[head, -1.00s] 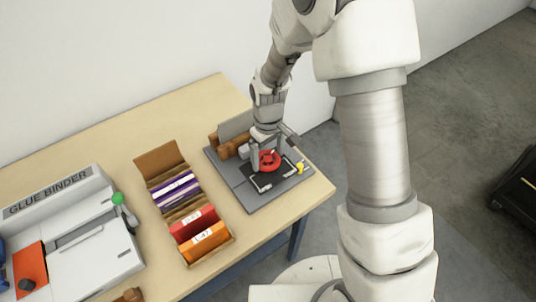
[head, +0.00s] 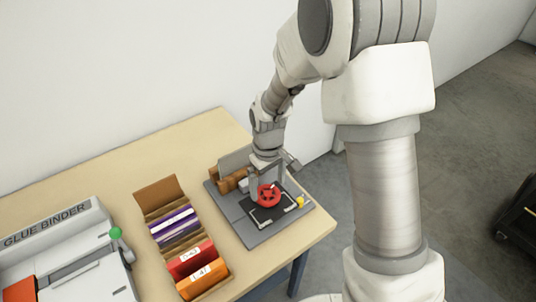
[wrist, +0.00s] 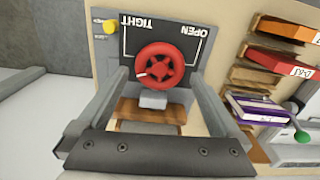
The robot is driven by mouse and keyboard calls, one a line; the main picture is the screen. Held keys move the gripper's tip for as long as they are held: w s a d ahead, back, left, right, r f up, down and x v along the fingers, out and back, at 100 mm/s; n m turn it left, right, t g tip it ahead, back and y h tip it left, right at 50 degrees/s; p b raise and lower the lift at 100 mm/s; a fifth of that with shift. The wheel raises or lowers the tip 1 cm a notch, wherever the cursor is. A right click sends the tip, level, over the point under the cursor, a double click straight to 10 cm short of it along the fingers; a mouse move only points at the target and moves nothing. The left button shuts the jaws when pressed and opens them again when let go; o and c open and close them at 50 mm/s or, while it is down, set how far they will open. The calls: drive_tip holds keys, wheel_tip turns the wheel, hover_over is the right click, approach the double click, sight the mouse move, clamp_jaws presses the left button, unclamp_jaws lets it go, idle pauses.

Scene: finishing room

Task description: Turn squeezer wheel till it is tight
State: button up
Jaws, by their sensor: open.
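The red squeezer wheel (head: 268,195) sits on the dark plate of the squeezer (head: 245,222) at the table's right end. In the wrist view the wheel (wrist: 160,66) shows whole, with a white mark on its left side. The words TIGHT (wrist: 137,24) and OPEN (wrist: 195,31) are upside down beyond it, TIGHT left and OPEN right. My gripper (head: 268,181) is open above the wheel, pointing down. In the wrist view my gripper's fingers (wrist: 162,80) stand apart, one each side of the wheel, and grip nothing. Finger contact with the rim cannot be told.
A yellow knob (head: 300,201) stands at the plate's right corner. Left of the squeezer is a box of purple, red and orange packets (head: 189,260). Farther left is the glue binder (head: 60,250) with a green-knobbed lever (head: 115,233). A wall rises behind the table (head: 160,135).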

sight(268, 194)
wheel_tip(268, 194, up, 15)
drive_tip(key=shift+f, duration=0.15)
